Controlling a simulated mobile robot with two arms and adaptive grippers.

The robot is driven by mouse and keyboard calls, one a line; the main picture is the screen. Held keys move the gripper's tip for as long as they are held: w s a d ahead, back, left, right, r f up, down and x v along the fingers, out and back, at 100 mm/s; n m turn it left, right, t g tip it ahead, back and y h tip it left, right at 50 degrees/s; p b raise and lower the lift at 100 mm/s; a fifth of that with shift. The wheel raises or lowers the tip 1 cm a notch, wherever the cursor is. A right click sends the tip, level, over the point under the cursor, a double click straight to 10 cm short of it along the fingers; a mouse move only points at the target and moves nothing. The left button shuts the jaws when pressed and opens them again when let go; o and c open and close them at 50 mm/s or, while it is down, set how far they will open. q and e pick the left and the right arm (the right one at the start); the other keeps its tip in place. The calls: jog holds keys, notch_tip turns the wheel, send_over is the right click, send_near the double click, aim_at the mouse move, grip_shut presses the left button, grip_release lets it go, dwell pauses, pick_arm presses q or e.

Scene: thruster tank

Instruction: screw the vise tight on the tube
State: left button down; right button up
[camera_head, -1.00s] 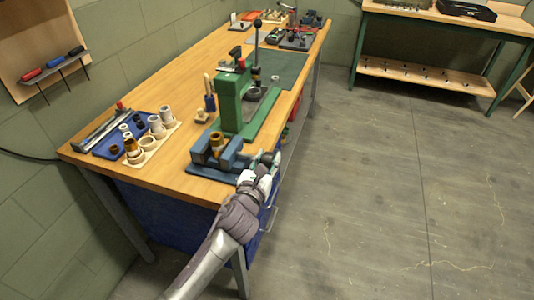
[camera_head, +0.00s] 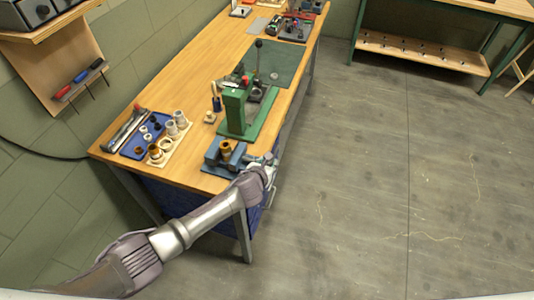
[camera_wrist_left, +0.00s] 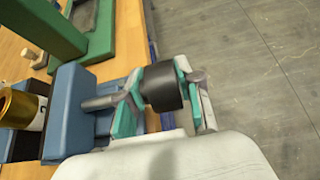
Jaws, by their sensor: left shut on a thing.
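The blue vise (camera_head: 212,155) stands at the near right corner of the wooden workbench, and its blue jaw (camera_wrist_left: 68,112) fills the left of the left wrist view. A grey screw shaft (camera_wrist_left: 104,102) leads from the vise to a black cylindrical knob (camera_wrist_left: 163,87). My left gripper (camera_wrist_left: 166,92) is shut on this knob, with teal pads on either side; it also shows in the head view (camera_head: 266,165). My right gripper is not in view.
A green press (camera_head: 236,108) stands just behind the vise. A blue tray (camera_head: 136,146) and a pale block with several rings and tubes (camera_head: 174,148) lie to the left. The floor (camera_head: 370,180) right of the bench is clear.

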pick_arm(q)
jog(key=shift+s+d+g+p, duration=0.15)
jog(key=shift+d+g+p, duration=0.2)
jog(key=shift+p, duration=0.1)
jog(key=shift+f, duration=0.1)
jog(key=c, duration=0.9)
grip_release()
jog(key=shift+d, duration=0.1)
jog(key=shift+a, duration=0.2)
jog(key=shift+s+a+r, duration=0.1)
jog(key=shift+r, duration=0.15)
jog(key=v, duration=1.1)
jog(key=shift+s, duration=0.35)
